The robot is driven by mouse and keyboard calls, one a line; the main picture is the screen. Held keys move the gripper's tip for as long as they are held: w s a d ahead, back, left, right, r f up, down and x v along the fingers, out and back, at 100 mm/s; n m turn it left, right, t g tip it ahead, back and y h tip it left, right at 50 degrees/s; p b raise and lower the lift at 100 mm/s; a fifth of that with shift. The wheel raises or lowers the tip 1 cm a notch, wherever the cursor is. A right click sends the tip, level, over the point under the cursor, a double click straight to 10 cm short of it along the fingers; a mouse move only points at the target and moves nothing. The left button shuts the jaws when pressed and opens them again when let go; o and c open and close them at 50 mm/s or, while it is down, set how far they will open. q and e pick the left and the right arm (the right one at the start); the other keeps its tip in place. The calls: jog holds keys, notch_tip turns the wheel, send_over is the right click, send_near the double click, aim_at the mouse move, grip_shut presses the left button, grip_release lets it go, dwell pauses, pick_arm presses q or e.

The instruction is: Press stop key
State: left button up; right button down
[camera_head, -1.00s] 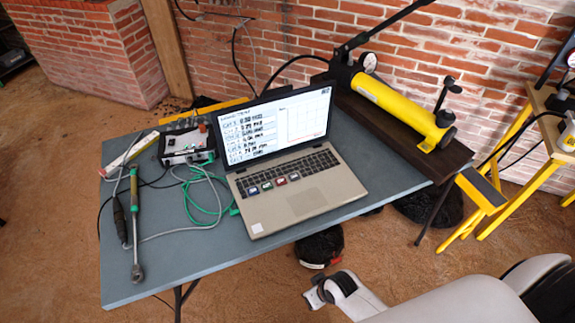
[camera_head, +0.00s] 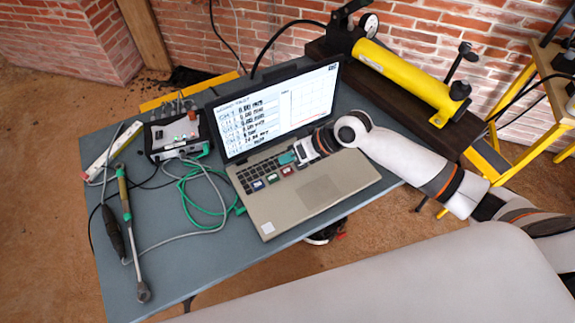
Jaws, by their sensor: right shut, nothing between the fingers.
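The open laptop (camera_head: 270,212) stands on the grey-blue table, its lit screen (camera_head: 288,118) showing channel readings and a graph. Several coloured keys lie in a row on its keyboard. A red key (camera_head: 287,171), a blue key (camera_head: 272,179) and a dark greenish key (camera_head: 257,186) show; their labels are too small to read. My right gripper (camera_head: 289,158) is shut and empty. Its teal tip is over the keyboard just behind the red key; I cannot tell whether it touches. The gripper hides the right part of the keyboard. My left gripper is not in view.
A measuring box (camera_head: 178,137) with green and grey cables stands left of the laptop. A torque wrench (camera_head: 130,225) lies at the table's left. A yellow hydraulic pump (camera_head: 405,78) lies on a dark beam behind.

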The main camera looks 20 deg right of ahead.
aim_at(292, 171)
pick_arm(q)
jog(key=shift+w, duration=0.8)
pick_arm(e)
jog(key=w+d+r, duration=0.2)
jog(key=shift+w+m, duration=0.3)
jog(key=shift+m, duration=0.1)
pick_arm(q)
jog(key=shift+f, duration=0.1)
pick_arm(e)
jog(key=shift+f, duration=0.2)
